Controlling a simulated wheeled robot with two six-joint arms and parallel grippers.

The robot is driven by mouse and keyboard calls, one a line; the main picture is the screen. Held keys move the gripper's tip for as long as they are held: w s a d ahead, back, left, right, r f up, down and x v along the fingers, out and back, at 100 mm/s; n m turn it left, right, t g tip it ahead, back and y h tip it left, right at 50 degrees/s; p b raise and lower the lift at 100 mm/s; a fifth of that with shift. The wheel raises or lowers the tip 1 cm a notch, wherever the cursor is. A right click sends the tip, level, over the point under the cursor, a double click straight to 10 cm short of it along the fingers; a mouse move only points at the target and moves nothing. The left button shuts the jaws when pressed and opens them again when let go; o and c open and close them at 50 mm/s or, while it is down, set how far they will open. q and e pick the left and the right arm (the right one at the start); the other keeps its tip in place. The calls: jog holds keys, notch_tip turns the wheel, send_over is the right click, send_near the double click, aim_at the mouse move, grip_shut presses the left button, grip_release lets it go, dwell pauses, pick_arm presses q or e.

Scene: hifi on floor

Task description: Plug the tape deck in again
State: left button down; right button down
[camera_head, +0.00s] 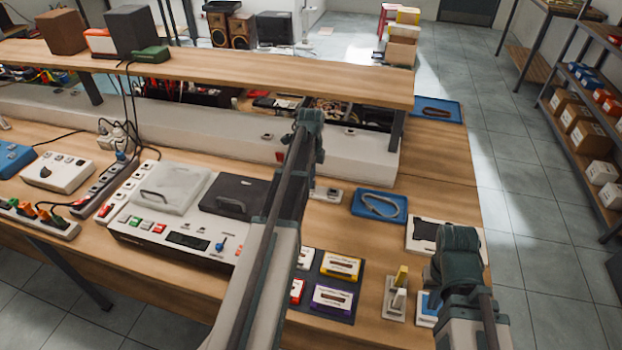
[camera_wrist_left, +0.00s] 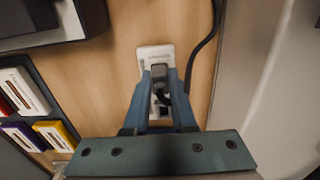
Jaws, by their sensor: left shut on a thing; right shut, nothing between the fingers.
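The tape deck (camera_head: 190,212) looks to be the cream console with a grey and a dark lid, left of my left arm. My left gripper (camera_wrist_left: 160,88) is shut on a dark plug (camera_wrist_left: 159,76), whose black cable (camera_wrist_left: 214,25) runs up along the right. A white socket block (camera_wrist_left: 154,52) lies beneath the plug; I cannot tell whether the plug is in it. This socket block also shows in the head view (camera_head: 328,195), partly hidden by my left arm. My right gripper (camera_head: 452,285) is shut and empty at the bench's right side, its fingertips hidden.
Cassettes (camera_head: 333,298) lie on a dark mat in front. A blue tray (camera_head: 379,206) with a pale cable lies right of the socket block. A power strip (camera_head: 110,180) stands left of the console. A pale trough (camera_head: 355,150) and raised shelf (camera_head: 350,85) run behind.

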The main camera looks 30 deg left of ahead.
jog(key=shift+f, duration=0.1)
dwell(0.4)
pick_arm(q)
jog(key=c, duration=0.7)
grip_release()
jog(key=shift+o, duration=0.2)
notch_tip(320, 180, up, 14)
jog(key=p, duration=1.3)
jog(key=shift+f+p, duration=0.15)
jog(key=shift+p, duration=0.2)
pick_arm(e)
notch_tip(320, 180, up, 14)
pick_arm(q)
notch_tip(320, 180, up, 5)
jog(key=p, duration=0.5)
pick_arm(e)
notch_tip(320, 180, up, 5)
jog(key=shift+f, duration=0.1)
